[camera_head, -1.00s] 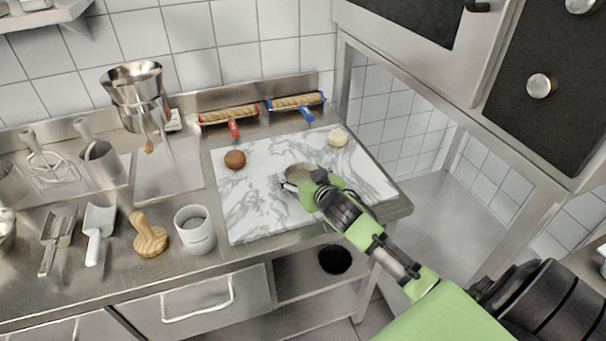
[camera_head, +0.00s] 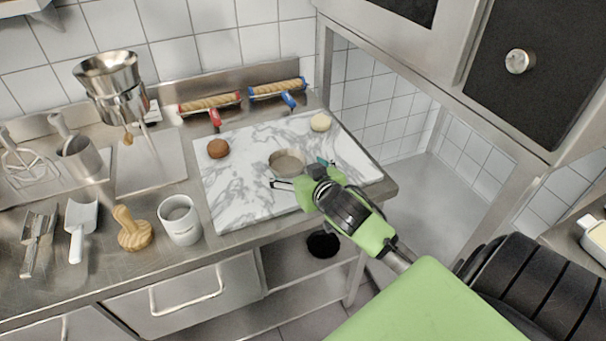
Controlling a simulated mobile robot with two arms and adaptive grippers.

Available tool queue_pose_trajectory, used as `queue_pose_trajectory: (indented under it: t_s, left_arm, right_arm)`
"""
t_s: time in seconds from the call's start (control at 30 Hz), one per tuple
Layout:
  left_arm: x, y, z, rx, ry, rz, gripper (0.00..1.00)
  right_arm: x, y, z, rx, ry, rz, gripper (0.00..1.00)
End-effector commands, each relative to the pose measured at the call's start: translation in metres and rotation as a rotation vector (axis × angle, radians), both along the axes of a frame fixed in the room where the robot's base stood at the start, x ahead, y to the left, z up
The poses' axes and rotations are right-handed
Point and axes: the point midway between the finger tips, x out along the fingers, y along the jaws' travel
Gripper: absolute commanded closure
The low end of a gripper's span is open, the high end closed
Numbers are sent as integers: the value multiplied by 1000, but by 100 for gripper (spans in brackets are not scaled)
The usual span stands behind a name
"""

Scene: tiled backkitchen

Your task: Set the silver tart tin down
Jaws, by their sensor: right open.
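The silver tart tin (camera_head: 288,160) is a small round shallow tin. It rests on the white and grey marble slab (camera_head: 235,205), right of the slab's middle. My right gripper (camera_head: 300,174) is open at the tin's near side, its fingers spread and apart from the tin as far as I can see. Part of the slab behind the gripper is hidden. My left gripper does not show.
A brown ball (camera_head: 218,148) and a pale ball (camera_head: 320,122) lie on the slab. Red-handled (camera_head: 210,104) and blue-handled (camera_head: 278,90) rollers lie behind it. A white cup (camera_head: 180,220) and wooden tamper (camera_head: 132,230) stand left. The slab's front left is clear.

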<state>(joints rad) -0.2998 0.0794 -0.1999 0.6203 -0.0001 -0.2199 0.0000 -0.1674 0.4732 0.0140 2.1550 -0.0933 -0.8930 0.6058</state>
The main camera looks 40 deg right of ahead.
Motion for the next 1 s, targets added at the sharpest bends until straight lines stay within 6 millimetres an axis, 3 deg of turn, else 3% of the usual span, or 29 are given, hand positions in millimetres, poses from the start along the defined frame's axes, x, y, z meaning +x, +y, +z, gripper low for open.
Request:
queue_pose_trajectory:
  t_s: [0.1, 0.3, 1.0]
  left_arm:
    - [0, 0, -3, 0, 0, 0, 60]
    - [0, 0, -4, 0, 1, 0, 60]
    - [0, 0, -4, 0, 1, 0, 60]
  right_arm:
    - [-19, 5, 7, 1, 0, 1, 14]
    - [-36, 8, 15, 0, 1, 0, 14]
    - [-40, 9, 17, 0, 0, 0, 14]
